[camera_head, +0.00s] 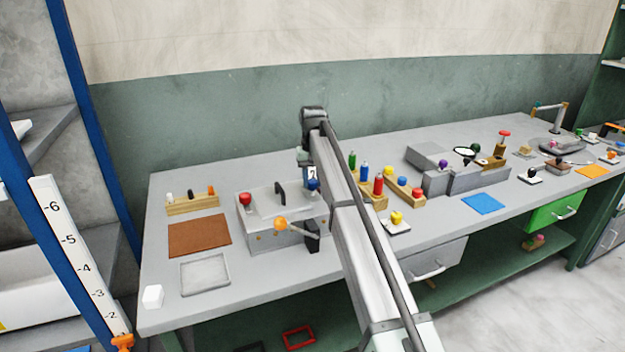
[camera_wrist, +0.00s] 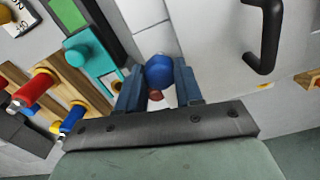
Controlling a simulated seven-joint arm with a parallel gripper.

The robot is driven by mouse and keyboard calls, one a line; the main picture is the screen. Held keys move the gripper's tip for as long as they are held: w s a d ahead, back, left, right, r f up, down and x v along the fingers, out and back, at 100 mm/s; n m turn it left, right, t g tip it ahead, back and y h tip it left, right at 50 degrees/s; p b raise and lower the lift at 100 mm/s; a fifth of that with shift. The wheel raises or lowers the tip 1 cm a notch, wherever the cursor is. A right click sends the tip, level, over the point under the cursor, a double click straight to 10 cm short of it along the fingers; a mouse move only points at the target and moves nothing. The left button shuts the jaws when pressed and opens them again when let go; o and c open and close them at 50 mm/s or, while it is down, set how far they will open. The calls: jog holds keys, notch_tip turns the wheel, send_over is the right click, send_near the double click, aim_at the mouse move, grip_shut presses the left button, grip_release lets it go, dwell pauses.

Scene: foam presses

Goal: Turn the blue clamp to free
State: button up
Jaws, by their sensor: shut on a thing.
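The blue clamp's round knob (camera_wrist: 159,71) shows in the wrist view between the two blue fingers of my gripper (camera_wrist: 160,78), which are closed on it. In the head view the blue knob (camera_head: 313,184) sits at the right end of the grey press (camera_head: 262,239), just left of my arm. My gripper (camera_head: 308,167) is over it, and my arm hides part of that end. Which way the clamp is turned cannot be told. A small dark red part (camera_wrist: 155,95) shows below the knob in the wrist view.
The press also carries a red knob (camera_head: 245,198), a black handle (camera_head: 280,190) and an orange-knobbed lever (camera_head: 281,224). Wooden racks with coloured pegs (camera_head: 404,190) stand right of my arm. A brown mat (camera_head: 199,236) and grey tray (camera_head: 205,275) lie left.

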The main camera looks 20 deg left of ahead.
aim_at(312, 180)
jog(key=shift+m, duration=2.2)
jog(key=o, duration=1)
jog(key=shift+o, duration=0.2)
notch_tip(312, 180, up, 14)
jog(key=shift+f, duration=0.1)
